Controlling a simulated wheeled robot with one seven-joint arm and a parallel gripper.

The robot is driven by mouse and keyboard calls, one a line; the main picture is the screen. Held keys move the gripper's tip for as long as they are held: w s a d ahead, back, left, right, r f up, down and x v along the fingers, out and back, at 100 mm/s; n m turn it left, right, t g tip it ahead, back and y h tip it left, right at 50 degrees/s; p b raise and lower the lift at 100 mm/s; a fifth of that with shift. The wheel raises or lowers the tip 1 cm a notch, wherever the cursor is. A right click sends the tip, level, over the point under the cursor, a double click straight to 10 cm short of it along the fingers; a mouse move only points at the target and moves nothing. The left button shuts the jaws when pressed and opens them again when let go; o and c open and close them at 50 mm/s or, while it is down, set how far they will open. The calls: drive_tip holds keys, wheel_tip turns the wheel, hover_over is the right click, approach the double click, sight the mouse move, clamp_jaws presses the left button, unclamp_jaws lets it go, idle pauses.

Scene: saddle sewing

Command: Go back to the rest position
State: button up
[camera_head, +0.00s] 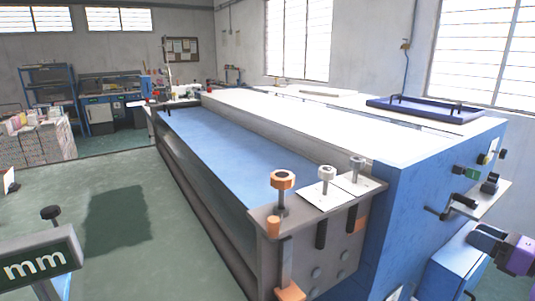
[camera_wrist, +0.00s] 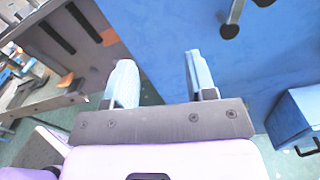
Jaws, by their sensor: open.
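My gripper (camera_wrist: 162,76) shows in the wrist view with its two pale blue fingers spread apart. Nothing is between the fingers. Behind them are the blue side panel (camera_wrist: 170,28) of the machine and a strip of green floor. In the head view, purple and dark parts of my arm show at the lower right edge, beside the blue end of the machine (camera_head: 415,190). I cannot make out the fingertips clearly there.
The long machine has a blue bed (camera_head: 215,145) and several knobs at its near corner, including an orange-rimmed one (camera_head: 283,180). A dark blue tray (camera_head: 425,108) lies on its white top. A blue box (camera_wrist: 298,122) is close on the right. Green floor (camera_head: 110,220) is open at left.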

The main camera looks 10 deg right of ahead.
drive_tip(key=a+r+n+g+y, duration=0.2)
drive_tip(key=a+r+n+g, duration=0.2)
drive_tip(key=a+n+g, duration=0.5)
drive_tip(key=a+r+n+g+y, duration=0.2)
drive_tip(key=a+r+n+g, duration=0.2)
drive_tip(key=a+n, duration=0.5)
drive_tip(key=s+a+r+n+t+h, duration=0.1)
drive_tip(key=s+a+r+n+h, duration=0.6)
drive_tip(key=n, duration=0.8)
drive_tip(key=shift+a+r+t+h, duration=0.3)
drive_tip(key=shift+r+t+h, duration=0.1)
drive_tip(key=shift+r+h, duration=1.5)
drive_tip(key=shift+o, duration=0.2)
drive_tip(key=shift+w+f, duration=0.1)
drive_tip(key=shift+f, duration=0.05)
